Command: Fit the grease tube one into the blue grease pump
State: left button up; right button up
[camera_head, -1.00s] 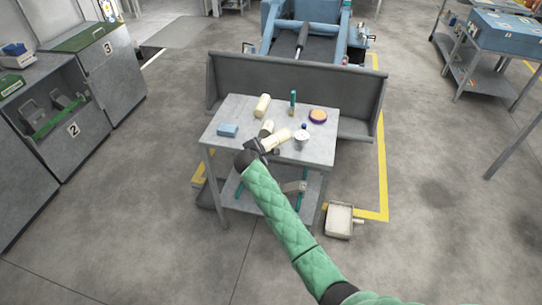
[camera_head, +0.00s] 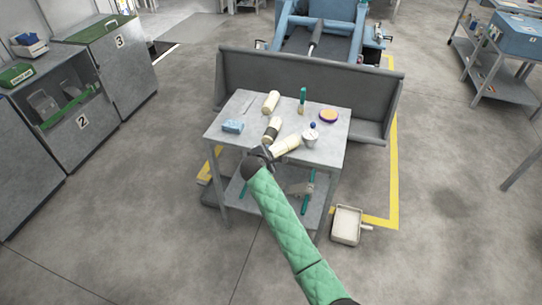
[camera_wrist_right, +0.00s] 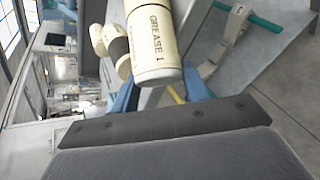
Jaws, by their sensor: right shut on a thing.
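The grease tube one (camera_head: 286,144) is a cream cylinder; in the right wrist view its printed side reads GREASE 1 (camera_wrist_right: 152,38). My right gripper (camera_head: 266,153) is shut on it near the front of the small grey table. Its blue fingers (camera_wrist_right: 160,92) show at the tube's lower end in the wrist view. A cream tube with a dark band (camera_head: 271,129) is just left of the held tube. Another cream tube (camera_head: 271,102) lies farther back. I cannot clearly make out a blue grease pump. My left gripper is out of view.
The grey table (camera_head: 225,118) also bears a blue block (camera_head: 233,126), a brush (camera_head: 303,97), a round purple-rimmed item (camera_head: 328,115) and a white pot (camera_head: 310,139). A lower shelf holds a tool with teal parts (camera_head: 301,188). A pale tray (camera_head: 347,226) is on the floor.

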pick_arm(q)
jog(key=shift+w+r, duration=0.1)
pick_arm(e)
jog(key=shift+f, duration=0.15)
jog(key=o, duration=1)
pick_arm(q)
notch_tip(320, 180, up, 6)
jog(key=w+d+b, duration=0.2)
jog(key=b, duration=0.1)
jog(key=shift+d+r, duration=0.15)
pick_arm(e)
jog(key=shift+v, duration=6.05)
jog(key=shift+d, duration=0.15)
